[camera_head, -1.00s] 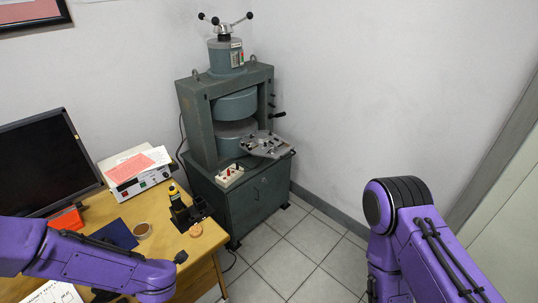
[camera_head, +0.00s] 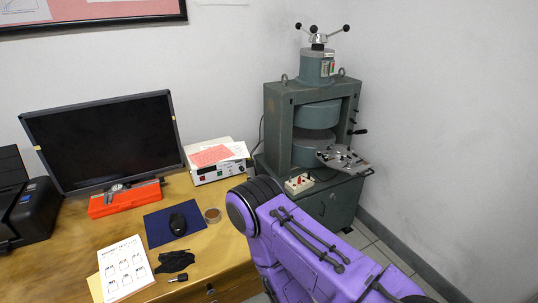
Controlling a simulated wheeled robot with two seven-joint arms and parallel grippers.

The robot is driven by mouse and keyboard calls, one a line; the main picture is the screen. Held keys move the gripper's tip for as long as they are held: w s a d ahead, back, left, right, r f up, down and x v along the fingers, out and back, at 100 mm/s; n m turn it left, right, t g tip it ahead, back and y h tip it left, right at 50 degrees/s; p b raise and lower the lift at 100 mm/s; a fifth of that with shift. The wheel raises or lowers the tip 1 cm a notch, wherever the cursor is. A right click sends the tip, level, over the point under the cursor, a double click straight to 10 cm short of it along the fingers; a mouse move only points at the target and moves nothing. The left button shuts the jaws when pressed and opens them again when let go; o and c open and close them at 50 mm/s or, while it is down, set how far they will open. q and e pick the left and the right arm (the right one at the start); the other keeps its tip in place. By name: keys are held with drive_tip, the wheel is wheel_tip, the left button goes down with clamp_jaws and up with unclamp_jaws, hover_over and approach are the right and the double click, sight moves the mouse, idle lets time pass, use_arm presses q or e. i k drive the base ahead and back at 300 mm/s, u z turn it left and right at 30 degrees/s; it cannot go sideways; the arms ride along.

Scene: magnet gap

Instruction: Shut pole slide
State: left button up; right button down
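The grey-green magnet (camera_head: 273,115) stands in the back corner on a cabinet, with two round poles, one above the other, in its frame. The upper pole (camera_head: 317,115) and lower pole (camera_head: 312,146) have a narrow dark gap between them. A flat grey plate with small knobs, which looks like the pole slide (camera_head: 342,159), juts out to the front right of the lower pole. A thin dark handle sticks out at its right end. My purple right arm covers the lower front of the cabinet. Neither of my grippers shows.
The wooden desk (camera_head: 210,255) at left bears a monitor (camera_head: 105,142), a white instrument (camera_head: 215,172), a blue mat (camera_head: 160,232) and a booklet (camera_head: 125,268). A white box with a red knob (camera_head: 298,184) sits before the magnet. Tiled floor shows narrowly at right.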

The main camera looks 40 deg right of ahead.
sight(358, 164)
drive_tip(key=u, duration=1.15)
drive_tip(key=k, duration=1.55)
drive_tip(key=z, duration=1.8)
drive_tip(key=i, duration=1.65)
